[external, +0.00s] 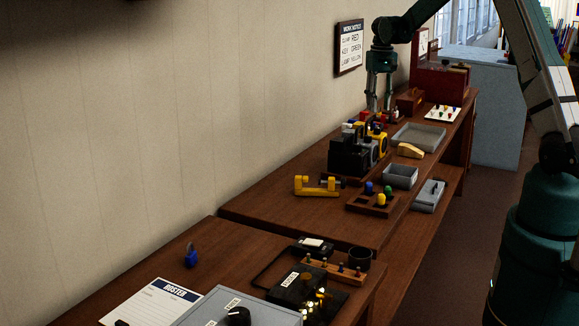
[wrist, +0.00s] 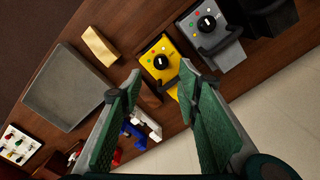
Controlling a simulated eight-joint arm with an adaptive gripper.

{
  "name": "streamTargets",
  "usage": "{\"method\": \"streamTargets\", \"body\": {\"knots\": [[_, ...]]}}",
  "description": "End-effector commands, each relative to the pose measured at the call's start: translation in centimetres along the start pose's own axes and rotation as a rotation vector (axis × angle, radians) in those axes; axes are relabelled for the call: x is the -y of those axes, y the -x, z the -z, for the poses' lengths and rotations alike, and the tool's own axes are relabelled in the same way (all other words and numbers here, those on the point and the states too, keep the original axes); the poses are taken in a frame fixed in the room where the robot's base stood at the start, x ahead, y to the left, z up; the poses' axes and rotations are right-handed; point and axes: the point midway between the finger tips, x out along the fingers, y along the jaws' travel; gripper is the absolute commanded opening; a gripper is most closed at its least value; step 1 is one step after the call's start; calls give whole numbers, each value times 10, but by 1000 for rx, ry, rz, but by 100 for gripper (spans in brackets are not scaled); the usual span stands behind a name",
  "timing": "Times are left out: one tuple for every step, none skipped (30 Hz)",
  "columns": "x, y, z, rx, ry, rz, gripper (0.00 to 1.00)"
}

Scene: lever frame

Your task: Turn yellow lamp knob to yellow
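The yellow lamp unit (wrist: 153,77) has a round black knob (wrist: 161,62) with a white mark, and small coloured dots around it. In the external view the yellow unit (external: 382,144) stands at the right end of a row of dark units. My gripper (wrist: 160,78) is open and empty, pointing down. In the wrist view its green fingers are spread to either side of the yellow unit, and the knob shows between the fingertips. In the external view my gripper (external: 379,108) is behind the yellow unit. I cannot tell whether it touches anything.
A grey tray (wrist: 68,88) and a tan block (wrist: 100,47) are to the left. A wall notice (external: 350,46) lists colours.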

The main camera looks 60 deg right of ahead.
Motion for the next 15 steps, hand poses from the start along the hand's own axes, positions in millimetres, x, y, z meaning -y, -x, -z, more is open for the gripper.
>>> {"method": "streamTargets", "body": {"knots": [[0, 0, 0, 0, -29, 0, 33], [0, 1, 0, 0, -50, 0, 33], [0, 1, 0, 0, -77, 0, 33], [0, 1, 0, 0, -97, 0, 33], [0, 1, 0, 0, -118, 0, 33], [0, 2, 0, 0, -145, 0, 33], [0, 2, 0, 0, -165, 0, 33], [0, 2, 0, 0, -185, 0, 33], [0, 3, 0, 0, -212, 0, 33], [0, 3, 0, 0, -233, 0, 33], [0, 3, 0, 0, -252, 0, 33], [0, 3, 0, 0, -279, 0, 33], [0, 4, 0, 0, -300, 0, 33], [0, 4, 0, 0, -320, 0, 33], [0, 4, 0, 0, -347, 0, 33]]}}
